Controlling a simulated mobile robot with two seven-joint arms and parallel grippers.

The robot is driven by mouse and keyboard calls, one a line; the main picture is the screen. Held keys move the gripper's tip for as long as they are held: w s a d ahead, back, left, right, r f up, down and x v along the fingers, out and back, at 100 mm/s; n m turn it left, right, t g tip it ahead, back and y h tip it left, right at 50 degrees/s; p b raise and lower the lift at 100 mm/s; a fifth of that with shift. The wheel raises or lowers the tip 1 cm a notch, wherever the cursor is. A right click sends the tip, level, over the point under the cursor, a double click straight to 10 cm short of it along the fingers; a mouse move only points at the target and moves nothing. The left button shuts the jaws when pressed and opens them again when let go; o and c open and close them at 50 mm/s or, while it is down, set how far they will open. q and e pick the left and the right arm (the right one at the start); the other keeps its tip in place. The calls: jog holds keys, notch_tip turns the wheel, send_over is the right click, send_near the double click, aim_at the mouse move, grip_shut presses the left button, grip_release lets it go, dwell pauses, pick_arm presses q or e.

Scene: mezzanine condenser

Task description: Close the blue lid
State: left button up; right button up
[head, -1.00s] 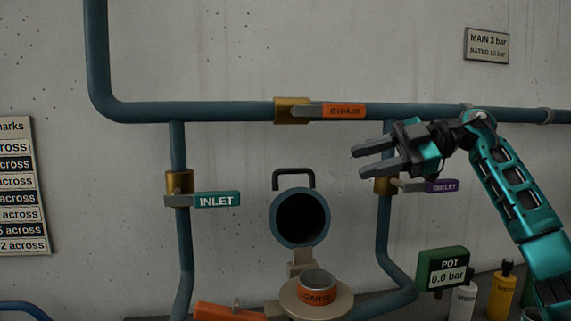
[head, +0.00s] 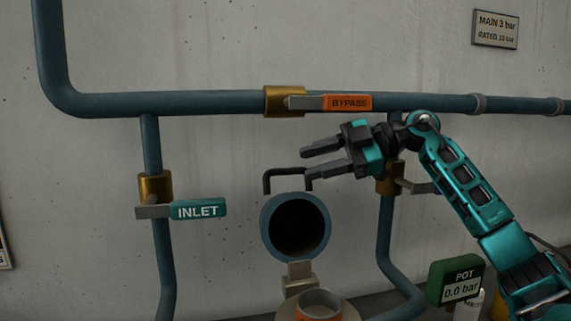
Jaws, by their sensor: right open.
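The blue lid (head: 267,228) stands raised behind the pot, its round dark inner side facing me. A black bar handle (head: 268,180) sticks up from its top edge. Below it, the pot (head: 320,303) shows its open round rim and an orange band, cut off by the bottom of the view. My right gripper (head: 306,163) is open and empty, its fingers pointing left. The fingertips are just above and right of the lid's handle in the picture; whether the lower finger touches the handle I cannot tell. My left gripper is not in view.
The bypass valve (head: 347,103) sits on the horizontal pipe above. The inlet valve (head: 198,209) is on the left pipe. My right arm partly covers the valve on the right pipe (head: 386,240). A green pot gauge (head: 455,281) stands lower right.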

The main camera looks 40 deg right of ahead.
aim_at(286, 169)
jog(key=p+x, duration=0.1)
jog(key=x, duration=0.5)
jog(key=shift+w+a, duration=0.1)
grip_shut()
dwell(0.5)
